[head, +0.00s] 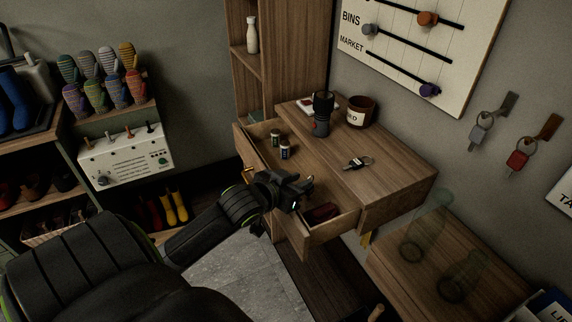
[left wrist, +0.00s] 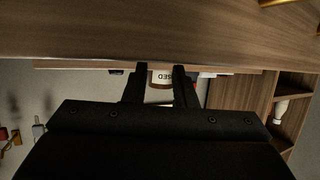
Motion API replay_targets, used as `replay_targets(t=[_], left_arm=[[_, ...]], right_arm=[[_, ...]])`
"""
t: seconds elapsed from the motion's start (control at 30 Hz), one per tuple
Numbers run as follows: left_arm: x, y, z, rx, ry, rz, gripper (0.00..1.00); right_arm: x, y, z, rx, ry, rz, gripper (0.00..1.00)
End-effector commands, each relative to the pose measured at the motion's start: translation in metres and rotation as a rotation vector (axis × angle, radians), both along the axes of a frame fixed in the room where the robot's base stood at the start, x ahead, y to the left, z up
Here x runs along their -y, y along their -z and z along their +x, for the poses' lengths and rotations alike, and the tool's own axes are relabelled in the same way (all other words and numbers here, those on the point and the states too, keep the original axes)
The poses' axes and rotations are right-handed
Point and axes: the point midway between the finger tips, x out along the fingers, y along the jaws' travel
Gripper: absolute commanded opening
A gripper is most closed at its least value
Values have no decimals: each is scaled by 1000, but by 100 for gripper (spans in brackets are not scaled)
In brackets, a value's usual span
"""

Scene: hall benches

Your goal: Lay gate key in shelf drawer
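A key with a dark head and a metal ring (head: 358,163) lies on the wooden shelf top (head: 400,178). A grey-tagged key (head: 481,132) and a red-tagged key (head: 518,158) hang on the wall at the right; I cannot tell which is the gate key. The shelf drawer (head: 290,232) below the top is pulled open. My left gripper (head: 300,192) is at the drawer's front and hides part of it. In the left wrist view its fingers (left wrist: 160,70) are apart with nothing between them, close to a wooden surface. My right gripper is not in view.
Two small batteries (head: 284,149) and a dark red item (head: 322,212) are in the drawer. A torch (head: 322,114) and a labelled jar (head: 361,111) stand on the shelf top. A lower ledge (head: 400,270) holds glass vessels. A tall wooden cabinet (head: 245,90) stands behind.

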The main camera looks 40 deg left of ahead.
Motion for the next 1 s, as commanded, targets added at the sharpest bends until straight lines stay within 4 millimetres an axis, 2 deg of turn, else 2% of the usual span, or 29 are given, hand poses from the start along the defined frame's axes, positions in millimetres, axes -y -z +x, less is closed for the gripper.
replay_targets(t=[0.1, 0.33, 1.0], left_arm=[[0, -9, -22, -2, 1, 4, 25], [0, -18, -45, -1, 1, 2, 25], [0, -20, -49, 0, 0, -1, 25]], right_arm=[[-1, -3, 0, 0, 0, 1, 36], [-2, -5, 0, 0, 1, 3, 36], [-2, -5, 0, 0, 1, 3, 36]])
